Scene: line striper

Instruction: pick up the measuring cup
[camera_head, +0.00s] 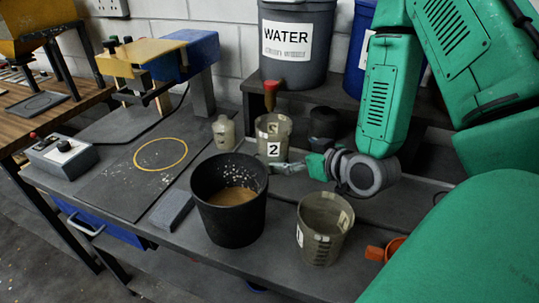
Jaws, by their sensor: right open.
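A translucent grey-brown measuring cup (273,130) with a white "2" label stands upright on the dark bench, below the water container. A second, similar cup (325,222) with pale labels stands nearer, at the front of the bench; its marking is hard to read. My right gripper (285,168) comes in from the right on the green arm and is open, low at the near right side of the "2" cup. I cannot tell whether a finger touches that cup. The gripper's far side is partly hidden. My left gripper is not in view.
A black bucket (232,205) with brown powder stands just left of the near cup. A small bottle (224,132) and a dark jar (323,123) flank the "2" cup. A water container (298,45) stands behind on a shelf. An orange item (376,253) lies at the right.

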